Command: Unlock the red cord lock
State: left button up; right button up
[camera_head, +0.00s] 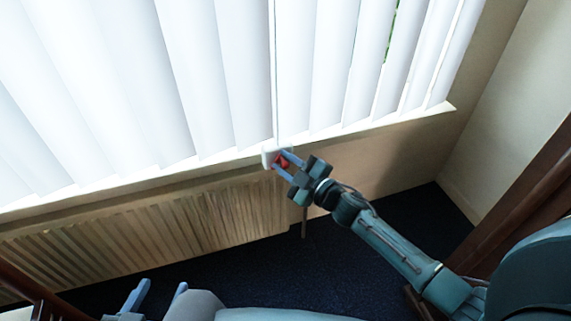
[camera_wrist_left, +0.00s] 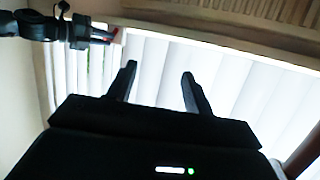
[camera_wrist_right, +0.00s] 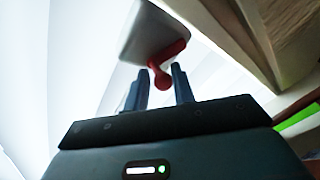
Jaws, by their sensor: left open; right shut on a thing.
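The red cord lock (camera_head: 281,161) sits on a small white housing (camera_head: 267,156) at the window sill, at the lower edge of the blinds. In the right wrist view, the lock is a red lever (camera_wrist_right: 168,58) with a rounded knob, below the pale underside of the housing (camera_wrist_right: 150,30). My right gripper (camera_head: 283,163) is shut on the red lever, with its fingers on either side of the knob (camera_wrist_right: 160,80). My left gripper (camera_head: 163,287) is open and empty low in the head view, away from the lock. Its fingers stand apart in the left wrist view (camera_wrist_left: 158,72).
White vertical blinds (camera_head: 120,80) hang across the window, with a thin cord (camera_head: 274,80) above the housing. A ribbed radiator (camera_head: 160,227) stands below the sill (camera_head: 380,122). Dark wooden furniture (camera_head: 520,215) is at the right. Dark carpet (camera_head: 340,262) lies open between.

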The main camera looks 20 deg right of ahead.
jog(key=p, duration=0.1)
jog(key=a+n+p, duration=0.1)
jog(key=p, duration=0.1)
jog(key=shift+s+r+n+g, duration=0.1)
jog(key=shift+s+n+g, duration=0.2)
jog(key=shift+g, duration=0.1)
jog(key=shift+a+f+n+h+p, duration=0.1)
jog(key=shift+f+n+h+p, duration=0.2)
jog(key=shift+p, duration=0.2)
pick_arm(q)
jog(key=shift+n+t+y, duration=0.3)
jog(key=shift+n, duration=0.5)
jog(key=r, duration=0.1)
jog(key=a+r, duration=0.1)
jog(key=r, duration=0.1)
jog(key=s+r, duration=0.1)
jog(key=shift+a+r, duration=0.3)
jog(key=shift+a, duration=0.05)
pick_arm(e)
jog(key=o, duration=0.8)
jog(key=shift+w+r, duration=0.1)
jog(key=shift+d, duration=0.2)
pick_arm(q)
jog(key=shift+w+d+r+p, duration=0.1)
jog(key=shift+r+p, duration=0.05)
jog(key=shift+p, duration=0.45)
pick_arm(e)
jog(key=v, duration=1.3)
jog(key=shift+a+r, duration=0.1)
jog(key=shift+r, duration=0.05)
